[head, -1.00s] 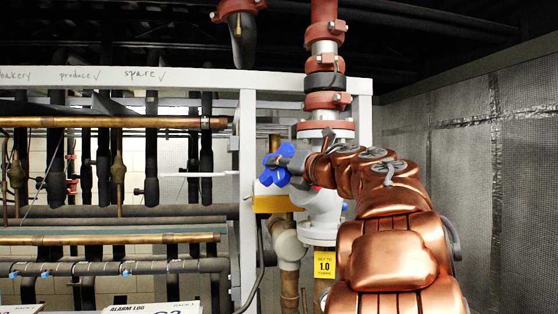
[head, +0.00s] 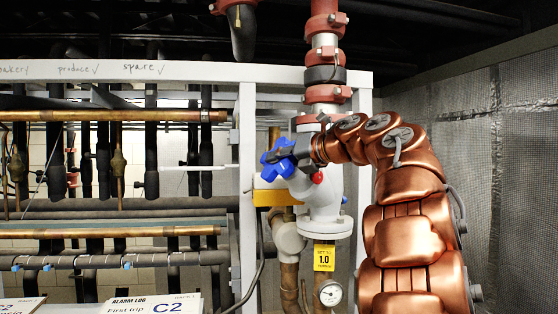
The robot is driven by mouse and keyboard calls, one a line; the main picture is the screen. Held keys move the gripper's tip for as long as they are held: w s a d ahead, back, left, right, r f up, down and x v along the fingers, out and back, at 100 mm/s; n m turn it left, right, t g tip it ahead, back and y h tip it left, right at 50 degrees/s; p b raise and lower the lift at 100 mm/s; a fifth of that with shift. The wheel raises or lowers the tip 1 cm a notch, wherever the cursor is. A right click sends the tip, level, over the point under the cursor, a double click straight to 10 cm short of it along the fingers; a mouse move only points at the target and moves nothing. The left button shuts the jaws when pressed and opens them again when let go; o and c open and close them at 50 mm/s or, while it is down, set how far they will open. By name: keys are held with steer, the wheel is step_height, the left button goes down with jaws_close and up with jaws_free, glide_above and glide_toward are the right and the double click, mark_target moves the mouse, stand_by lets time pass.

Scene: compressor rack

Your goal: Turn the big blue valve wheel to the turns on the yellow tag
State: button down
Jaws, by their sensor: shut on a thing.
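The big blue valve wheel (head: 272,164) is on the left side of the white valve body (head: 320,195), in the middle of the head view. My gripper (head: 290,153) is at the wheel's right side and is shut on it; the dark fingers hide part of the wheel. My copper arm reaches in from the lower right. The yellow tag (head: 324,258) hangs below the valve and reads 1.0, with small print above and below it that is hard to read.
A grey frame post (head: 247,190) stands close left of the wheel. A yellow block (head: 276,198) sits under the wheel. A round gauge (head: 331,293) is below the tag. Pipes fill the rack at left. A mesh-covered wall (head: 520,180) is at right.

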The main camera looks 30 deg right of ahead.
stand_by(0.7)
steer(key=c, duration=1.3)
jaws_free()
steer(key=v, duration=1.2)
steer(key=shift+d+r, duration=0.1)
steer(key=shift+r, duration=0.05)
